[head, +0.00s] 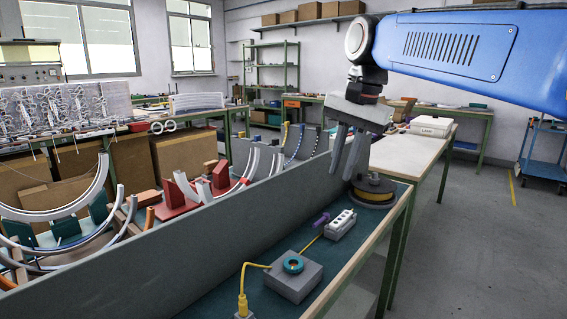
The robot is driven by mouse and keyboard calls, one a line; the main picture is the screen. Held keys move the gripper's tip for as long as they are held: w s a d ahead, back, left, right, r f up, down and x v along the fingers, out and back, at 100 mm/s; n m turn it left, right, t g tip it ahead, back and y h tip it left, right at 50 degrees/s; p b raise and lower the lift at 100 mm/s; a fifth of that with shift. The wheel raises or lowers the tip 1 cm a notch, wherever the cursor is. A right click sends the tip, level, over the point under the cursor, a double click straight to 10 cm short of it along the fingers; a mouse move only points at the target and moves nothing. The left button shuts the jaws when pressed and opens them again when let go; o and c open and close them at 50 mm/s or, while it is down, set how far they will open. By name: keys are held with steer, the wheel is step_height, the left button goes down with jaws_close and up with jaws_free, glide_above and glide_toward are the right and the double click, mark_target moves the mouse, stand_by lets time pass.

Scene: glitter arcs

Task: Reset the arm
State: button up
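My gripper (344,172) hangs from the end of my blue arm (450,52), right of the picture's middle. Its grey fingers point down with a gap between them, and I see nothing held there. The fingers are above the workbench, in front of the long grey partition (225,225) in the picture. A yellow and black spool (373,196) stands on the bench just below and right of the fingers. I cannot tell how much height separates them.
Curved metal arcs (60,207) fill the left side. Floor at right is partly clear, with a blue trolley (543,150).

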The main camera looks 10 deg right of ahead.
steer(key=s+d+f+n+t, duration=0.1)
steer(key=s+d+f+n, duration=0.1)
steer(key=s+f, duration=0.4)
steer(key=s+d+f+n+t+h, duration=0.1)
steer(key=s+d+f+n, duration=0.2)
steer(key=s+f, duration=0.4)
steer(key=s+d+f+n, duration=0.3)
steer(key=s+d+f, duration=0.2)
steer(key=f, duration=0.9)
steer(key=shift+s+t, duration=0.4)
steer(key=shift+s, duration=0.65)
